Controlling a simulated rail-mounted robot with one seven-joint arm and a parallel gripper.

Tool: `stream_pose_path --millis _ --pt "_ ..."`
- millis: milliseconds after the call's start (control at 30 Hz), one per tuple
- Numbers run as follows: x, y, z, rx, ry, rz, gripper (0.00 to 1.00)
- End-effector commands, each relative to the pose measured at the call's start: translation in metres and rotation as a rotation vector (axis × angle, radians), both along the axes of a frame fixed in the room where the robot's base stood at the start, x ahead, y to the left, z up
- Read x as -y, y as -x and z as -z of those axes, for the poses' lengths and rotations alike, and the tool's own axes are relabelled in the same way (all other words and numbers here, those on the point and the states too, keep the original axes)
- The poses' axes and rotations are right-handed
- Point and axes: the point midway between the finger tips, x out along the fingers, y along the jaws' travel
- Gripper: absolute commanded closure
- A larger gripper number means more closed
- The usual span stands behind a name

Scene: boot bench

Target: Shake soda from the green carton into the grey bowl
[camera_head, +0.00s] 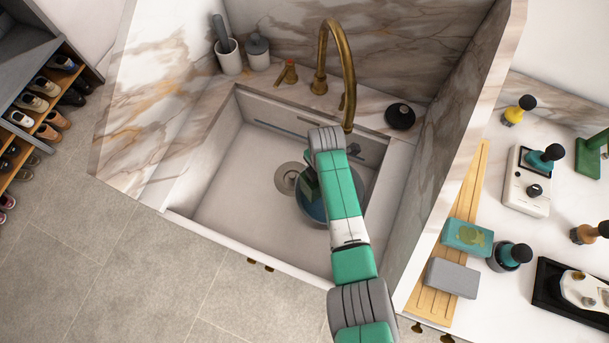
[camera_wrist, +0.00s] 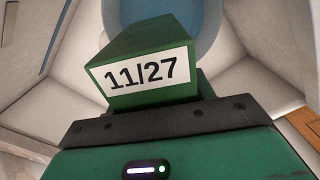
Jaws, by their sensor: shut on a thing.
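My gripper (camera_wrist: 160,112) is shut on a green carton (camera_wrist: 118,52), which has a white label reading 11/27. In the wrist view the carton is in front of the bowl and covers part of it. The bowl (camera_head: 312,208) stands in the sink, right of the drain; it looks blue-grey inside, and my arm hides part of it in the head view. The bowl also shows at the top of the wrist view (camera_wrist: 203,22). The carton's opening and the bowl's contents cannot be made out. In the head view my arm hides most of the gripper and carton.
The sink (camera_head: 235,195) has a brass tap (camera_head: 323,55) behind my arm and a black round thing (camera_head: 400,116) on its ledge. A raised marble side separates it from the right counter, where a teal box (camera_head: 467,236) and a grey box (camera_head: 452,278) lie. The sink's left side is clear.

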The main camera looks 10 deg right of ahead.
Motion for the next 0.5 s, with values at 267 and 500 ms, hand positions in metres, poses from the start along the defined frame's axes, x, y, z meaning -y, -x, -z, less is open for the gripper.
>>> stream_pose_path --millis 267,500 --pt "0.032 0.000 0.023 0.006 -0.002 -0.463 0.88" --pt "0.037 0.001 0.027 0.007 -0.001 -0.560 0.88"
